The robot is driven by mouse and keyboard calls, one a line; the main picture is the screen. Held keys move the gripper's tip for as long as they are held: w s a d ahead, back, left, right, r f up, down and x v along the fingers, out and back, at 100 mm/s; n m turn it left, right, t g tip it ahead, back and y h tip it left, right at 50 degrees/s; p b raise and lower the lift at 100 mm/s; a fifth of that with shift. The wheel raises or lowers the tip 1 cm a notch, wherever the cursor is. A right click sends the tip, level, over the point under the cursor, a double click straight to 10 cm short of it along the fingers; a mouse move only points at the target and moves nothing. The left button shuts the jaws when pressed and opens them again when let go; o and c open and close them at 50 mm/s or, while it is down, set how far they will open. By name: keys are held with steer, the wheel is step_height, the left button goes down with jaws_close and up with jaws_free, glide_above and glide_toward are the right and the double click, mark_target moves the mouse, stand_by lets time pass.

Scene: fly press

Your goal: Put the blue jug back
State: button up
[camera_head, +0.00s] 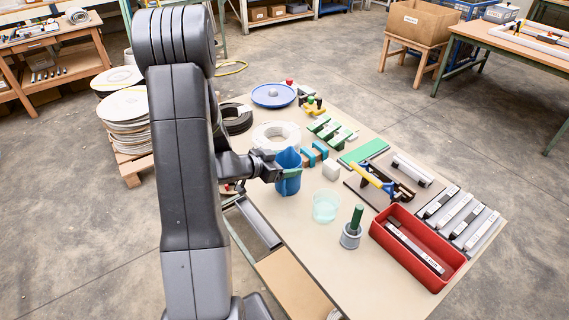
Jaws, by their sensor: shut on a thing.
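The blue jug (289,160) is near the left edge of the table, beside the white ring. My gripper (274,165) reaches it from the left and is shut on it. The jug looks upright. I cannot tell whether its base touches the table or hangs just above it. My arm stands in the left of the view and hides part of the floor and the pallet behind.
Close to the jug are a clear cup (326,206), a white block (331,170), a white ring (276,136) and a green-handled tool (354,228). A red tray (417,247) stands at the table's (310,258) right. The near table surface is bare.

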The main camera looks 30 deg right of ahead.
steer(key=shift+f, duration=0.15)
steer(key=o, duration=1.5)
steer(key=shift+c, duration=0.2)
steer(key=shift+r, duration=0.3)
steer(key=w+v, duration=0.1)
steer(key=v, duration=1.1)
steer(key=shift+s, duration=0.45)
steer(key=shift+f, duration=0.1)
